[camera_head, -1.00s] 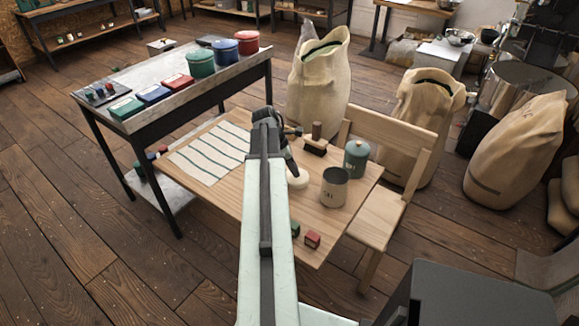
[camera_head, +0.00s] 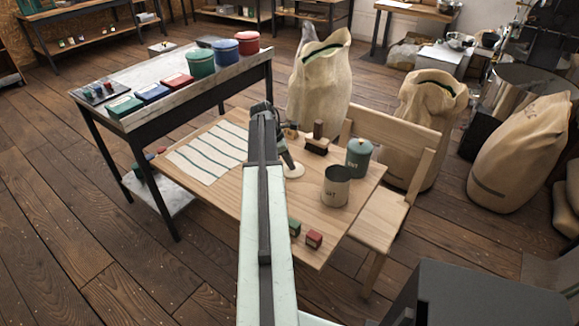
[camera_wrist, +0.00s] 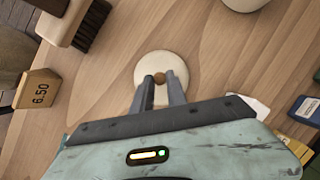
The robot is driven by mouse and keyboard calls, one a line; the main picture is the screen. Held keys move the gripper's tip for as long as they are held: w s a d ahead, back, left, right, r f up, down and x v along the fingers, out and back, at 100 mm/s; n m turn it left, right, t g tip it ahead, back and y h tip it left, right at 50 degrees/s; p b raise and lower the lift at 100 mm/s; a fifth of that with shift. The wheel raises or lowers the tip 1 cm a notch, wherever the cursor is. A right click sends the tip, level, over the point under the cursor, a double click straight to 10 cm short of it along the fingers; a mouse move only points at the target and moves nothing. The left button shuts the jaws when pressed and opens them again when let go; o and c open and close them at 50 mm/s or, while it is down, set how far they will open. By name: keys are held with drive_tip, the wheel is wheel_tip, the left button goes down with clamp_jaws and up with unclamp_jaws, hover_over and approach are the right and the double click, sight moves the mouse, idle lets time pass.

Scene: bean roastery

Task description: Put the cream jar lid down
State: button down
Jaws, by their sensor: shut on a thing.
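The cream jar lid (camera_wrist: 162,57) is a round cream disc with a small brown knob, seen from above in the wrist view. My gripper (camera_wrist: 160,79) is shut on the knob. In the head view the lid (camera_head: 295,171) lies flat at the tabletop, partly hidden by my gripper (camera_head: 290,160). I cannot tell whether it touches the wood. An open cream jar (camera_head: 336,188) with dark lettering stands to its right on the wooden table (camera_head: 245,197).
A lidded teal jar (camera_head: 358,160) and a dark-bristled brush (camera_head: 317,142) stand behind. Small green and red boxes (camera_head: 314,239) sit at the front edge. A striped cloth (camera_head: 208,152) covers the left side. A price block (camera_wrist: 39,89) is left in the wrist view.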

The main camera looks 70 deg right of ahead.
drive_tip(key=shift+f, duration=0.2)
drive_tip(key=c, duration=1.3)
unclamp_jaws()
drive_tip(key=shift+r, duration=0.1)
drive_tip(key=p+v, duration=1.1)
drive_tip(key=v, duration=0.1)
drive_tip(key=shift+r, duration=0.15)
